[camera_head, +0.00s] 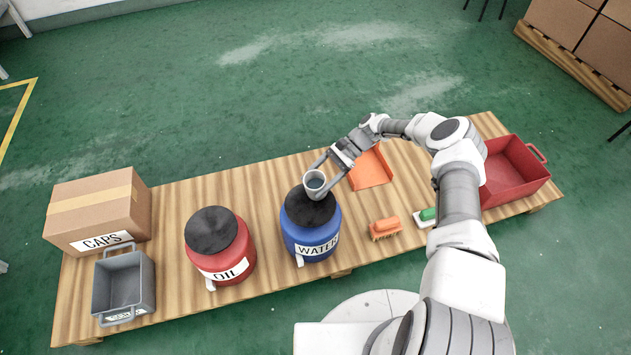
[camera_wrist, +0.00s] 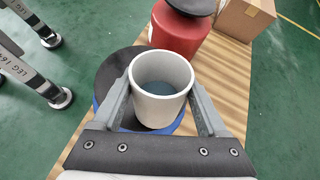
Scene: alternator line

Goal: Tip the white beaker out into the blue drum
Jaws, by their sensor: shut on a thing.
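The white beaker (camera_head: 315,180) is between the fingers of my gripper (camera_head: 327,176), which is shut on it. In the wrist view the beaker (camera_wrist: 160,88) stands upright, its open mouth towards the camera, with something dark blue-grey inside at the bottom. My gripper's fingers (camera_wrist: 161,105) press on its left and right sides. The blue drum (camera_head: 311,234), labelled WATER, stands on the wooden table with a black top. The beaker is over the drum's top in the head view; the exact gap cannot be told. The drum (camera_wrist: 99,108) is partly hidden behind the beaker in the wrist view.
A red OIL drum (camera_head: 219,250) stands left of the blue drum. Further left are a CAPS carton (camera_head: 95,210) and a grey bin (camera_head: 124,283). Right are an orange tray (camera_head: 371,170), an orange brush (camera_head: 386,227), a green-and-white item (camera_head: 427,216) and a red crate (camera_head: 515,172).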

